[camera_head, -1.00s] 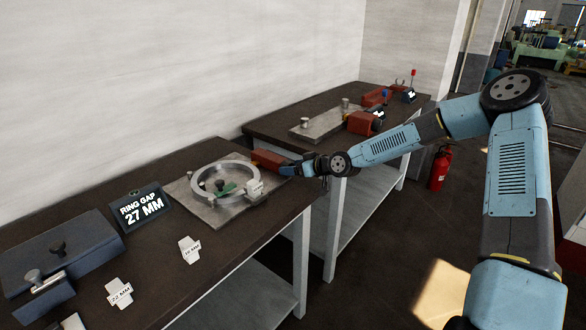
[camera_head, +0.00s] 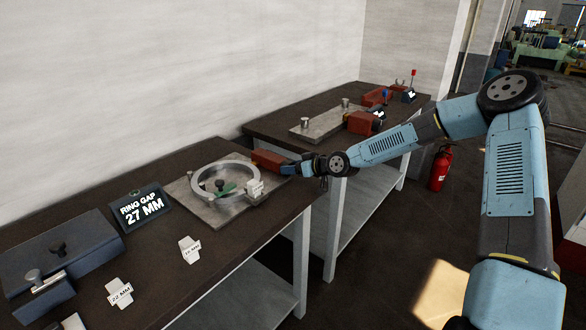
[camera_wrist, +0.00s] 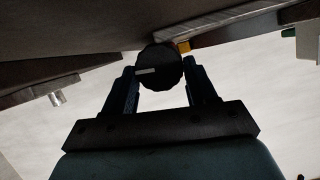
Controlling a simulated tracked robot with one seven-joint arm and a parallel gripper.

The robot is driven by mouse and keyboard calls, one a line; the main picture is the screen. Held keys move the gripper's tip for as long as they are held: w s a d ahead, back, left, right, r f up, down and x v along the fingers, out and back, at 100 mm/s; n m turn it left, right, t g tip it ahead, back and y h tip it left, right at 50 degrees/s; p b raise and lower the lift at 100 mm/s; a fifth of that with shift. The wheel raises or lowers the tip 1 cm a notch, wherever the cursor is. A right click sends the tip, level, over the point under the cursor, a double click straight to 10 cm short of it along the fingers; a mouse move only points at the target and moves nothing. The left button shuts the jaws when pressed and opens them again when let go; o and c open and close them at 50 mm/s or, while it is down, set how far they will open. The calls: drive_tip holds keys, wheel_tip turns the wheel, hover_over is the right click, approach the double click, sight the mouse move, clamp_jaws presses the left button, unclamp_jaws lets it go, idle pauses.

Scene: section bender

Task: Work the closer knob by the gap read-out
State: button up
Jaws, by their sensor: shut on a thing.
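My gripper (camera_head: 294,168) reaches in from the right at the red closer block (camera_head: 268,160) beside the ring plate. In the wrist view my gripper (camera_wrist: 160,88) is shut on a dark round knob (camera_wrist: 160,66) with a pale mark line on its face. The knob itself is hidden behind the gripper in the head view. A metal ring (camera_head: 223,166) lies on a square steel plate (camera_head: 180,196), with a small green part inside it and a white tag at its front. The read-out (camera_head: 142,207) shows "RING GAP 27 MM".
Gauge tags marked 22 MM (camera_head: 119,292) and another with a less legible number (camera_head: 189,250) lie on the bench front. A dark blue box (camera_head: 85,245) with knobs stands at left. A second bench (camera_head: 275,128) holds more red blocks. A fire extinguisher (camera_head: 439,168) stands behind.

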drive_tip(key=shift+m, duration=0.3)
drive_tip(key=o, duration=1.1)
drive_tip(key=shift+c, duration=0.2)
drive_tip(key=shift+d, duration=0.1)
drive_tip(key=v, duration=1.3)
drive_tip(key=shift+d, duration=0.25)
drive_tip(key=shift+r, duration=0.15)
